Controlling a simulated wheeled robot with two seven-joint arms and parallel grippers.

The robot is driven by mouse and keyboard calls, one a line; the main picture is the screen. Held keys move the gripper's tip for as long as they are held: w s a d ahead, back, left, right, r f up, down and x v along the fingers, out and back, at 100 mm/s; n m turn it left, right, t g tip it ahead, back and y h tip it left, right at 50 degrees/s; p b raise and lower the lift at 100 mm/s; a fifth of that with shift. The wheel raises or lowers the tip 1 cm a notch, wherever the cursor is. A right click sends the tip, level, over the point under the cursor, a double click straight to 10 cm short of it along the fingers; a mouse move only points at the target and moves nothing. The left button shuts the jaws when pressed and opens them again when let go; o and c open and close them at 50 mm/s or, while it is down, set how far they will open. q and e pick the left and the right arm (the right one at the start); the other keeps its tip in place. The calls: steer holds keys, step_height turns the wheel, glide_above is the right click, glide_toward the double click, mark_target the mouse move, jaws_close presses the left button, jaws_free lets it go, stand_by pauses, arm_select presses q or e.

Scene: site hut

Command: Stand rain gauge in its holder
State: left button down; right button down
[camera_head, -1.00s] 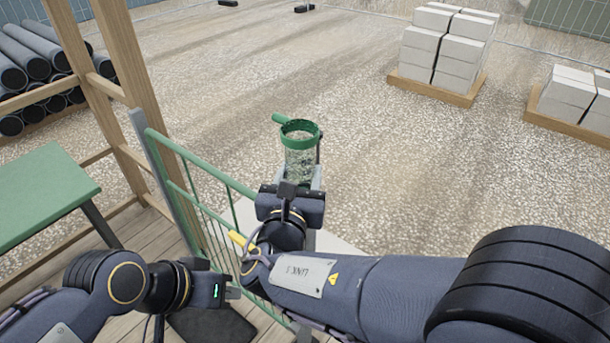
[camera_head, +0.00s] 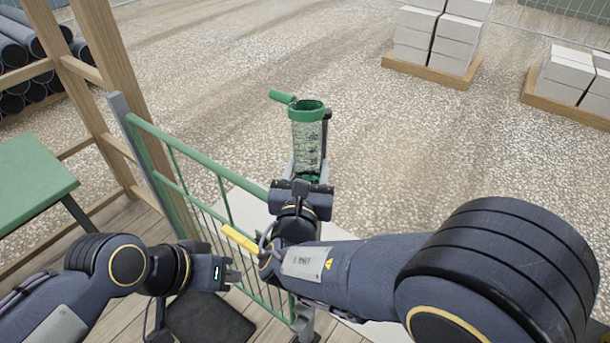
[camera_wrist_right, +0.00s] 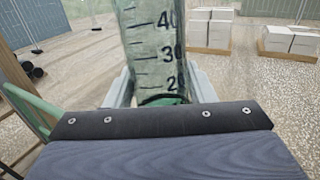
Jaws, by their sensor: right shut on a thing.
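The rain gauge (camera_head: 307,142) is a clear, roughly upright tube with a green rim. Its black scale numbers show in the right wrist view (camera_wrist_right: 155,45). My right gripper (camera_head: 306,172) is shut on its lower part and holds it beyond the green railing. A green stub (camera_head: 282,97) sticks out to the left beside the rim, and a dark strip (camera_head: 326,130) runs along the right side. I cannot make out the holder clearly; my right arm hides part of the railing. My left gripper (camera_head: 233,271) is low at the left, apart from the gauge; its jaw opening is unclear.
The green railing (camera_head: 180,162) runs from the wooden frame (camera_head: 110,75) towards my right arm. A green table (camera_head: 35,185) stands at the left. Brick pallets (camera_head: 432,75) stand far off on gravel.

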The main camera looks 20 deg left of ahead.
steer(key=shift+s+d+f, duration=0.1)
steer(key=shift+s+f, duration=0.1)
steer(key=shift+f, duration=0.6)
steer(key=c, duration=0.9)
jaws_free()
steer(key=shift+d, duration=0.1)
steer(key=shift+o, duration=1.2)
steer(key=shift+r, duration=0.25)
steer(key=shift+s, duration=0.1)
steer(key=s+d+b, duration=0.1)
steer(key=s+b, duration=0.1)
steer(key=s, duration=0.9)
steer(key=shift+s+d+r, duration=0.15)
steer(key=shift+s+d, duration=0.05)
steer(key=shift+s, duration=0.15)
